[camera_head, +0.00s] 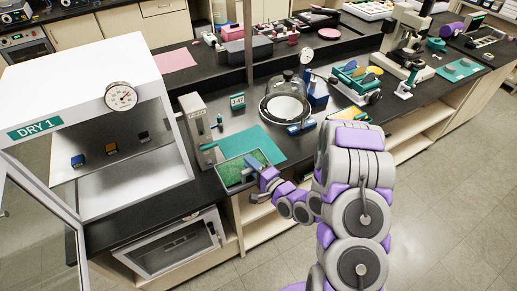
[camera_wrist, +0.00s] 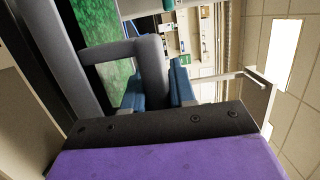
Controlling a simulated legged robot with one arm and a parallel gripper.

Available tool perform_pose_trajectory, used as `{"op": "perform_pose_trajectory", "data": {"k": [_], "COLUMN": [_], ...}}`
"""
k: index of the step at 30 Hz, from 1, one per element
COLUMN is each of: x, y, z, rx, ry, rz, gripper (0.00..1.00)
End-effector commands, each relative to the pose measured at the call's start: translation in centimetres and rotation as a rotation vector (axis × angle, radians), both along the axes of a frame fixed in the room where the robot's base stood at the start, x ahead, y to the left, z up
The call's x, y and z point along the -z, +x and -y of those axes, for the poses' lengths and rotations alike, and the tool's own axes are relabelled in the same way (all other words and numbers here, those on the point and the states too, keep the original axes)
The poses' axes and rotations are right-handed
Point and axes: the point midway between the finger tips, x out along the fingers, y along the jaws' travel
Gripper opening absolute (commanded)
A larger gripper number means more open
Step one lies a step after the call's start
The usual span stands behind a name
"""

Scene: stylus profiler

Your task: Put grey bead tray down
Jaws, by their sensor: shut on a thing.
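The grey bead tray (camera_head: 220,178) is a shallow rectangular tray with a green speckled inside. In the head view it is at the bench's front edge, overlapping the lower left of a teal mat (camera_head: 262,143). My gripper (camera_head: 254,163) is at the tray's right side and shut on it. In the wrist view the tray's grey rim (camera_wrist: 74,62) and looped handle show, with the blue fingers (camera_wrist: 165,88) at the handle. The tray looks roughly level. Whether its underside touches the bench cannot be told.
A white DRY 1 cabinet (camera_head: 80,75) with its door open stands left. A grey upright instrument (camera_head: 196,128) is behind the tray. A glass dome (camera_head: 287,92) and small blue items stand right of the mat. The mat's upper part is clear.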

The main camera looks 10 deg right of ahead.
Motion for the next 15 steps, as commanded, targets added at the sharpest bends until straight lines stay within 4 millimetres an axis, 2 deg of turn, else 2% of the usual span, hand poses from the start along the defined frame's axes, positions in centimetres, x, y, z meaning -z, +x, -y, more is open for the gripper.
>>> {"op": "perform_pose_trajectory", "data": {"k": [2,8,15], "x": [0.3,0.4,0.9], "y": [0.6,3.9,8.4], "z": [-0.3,0.9,3.8], "rx": [-0.002,-0.001,0.001], "ry": [-0.005,-0.01,-0.004], "rz": [0.006,0.006,0.005], "gripper": [0.0,0.0,0.0]}}
